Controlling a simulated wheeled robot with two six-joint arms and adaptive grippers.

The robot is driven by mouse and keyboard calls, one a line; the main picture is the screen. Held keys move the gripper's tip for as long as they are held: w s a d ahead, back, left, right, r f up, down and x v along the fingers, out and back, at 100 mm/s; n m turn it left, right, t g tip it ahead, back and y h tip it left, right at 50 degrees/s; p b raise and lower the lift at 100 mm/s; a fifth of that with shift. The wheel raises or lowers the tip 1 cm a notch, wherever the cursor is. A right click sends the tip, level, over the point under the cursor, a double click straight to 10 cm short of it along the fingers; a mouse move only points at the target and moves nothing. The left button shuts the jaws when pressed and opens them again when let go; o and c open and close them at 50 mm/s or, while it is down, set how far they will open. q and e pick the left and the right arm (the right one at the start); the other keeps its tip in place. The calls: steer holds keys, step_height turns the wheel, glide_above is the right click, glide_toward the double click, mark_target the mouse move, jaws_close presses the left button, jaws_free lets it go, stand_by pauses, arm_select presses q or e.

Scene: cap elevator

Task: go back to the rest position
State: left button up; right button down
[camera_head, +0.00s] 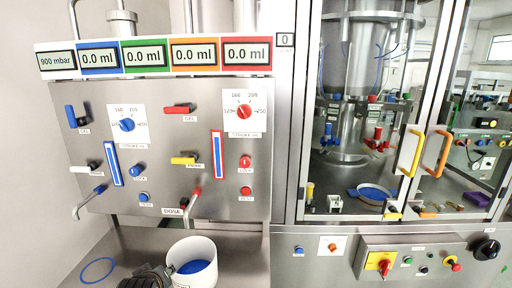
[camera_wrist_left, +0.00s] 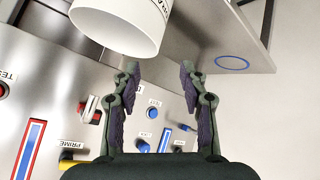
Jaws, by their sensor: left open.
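My left gripper (camera_wrist_left: 159,76) is open, with nothing between its two dark fingers in the left wrist view. In the head view a dark part of it (camera_head: 150,277) shows at the bottom edge, close to the left side of a white container (camera_head: 206,247). The container has blue contents or a blue bottom and stands in front of the panel, under the dose spout. In the left wrist view the container (camera_wrist_left: 118,28) shows beyond the fingertips at the top; whether they touch cannot be told. My right gripper is not in view.
The steel control panel (camera_head: 180,95) with levers, knobs and buttons rises behind. A blue ring (camera_head: 82,276) marks the bare shelf at left. A glass-doored machine with yellow (camera_head: 417,153) and orange (camera_head: 443,153) handles stands at right, above a row of switches.

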arm_select(q)
steer(key=s+d+f+m+g+h, duration=0.1)
steer(key=s+f+m+g, duration=0.2)
steer(key=s+f+m, duration=0.5)
steer(key=s+d+f+m+g+h, duration=0.15)
steer(key=s+f, duration=0.35)
steer(key=s, duration=0.8)
step_height(320, 180, down, 24)
steer(key=s+a+g, duration=0.2)
steer(key=a, duration=0.1)
steer(key=s+a+f+g, duration=0.1)
steer(key=s+f, duration=1.7)
steer(key=s, duration=0.1)
steer(key=shift+n, duration=0.35)
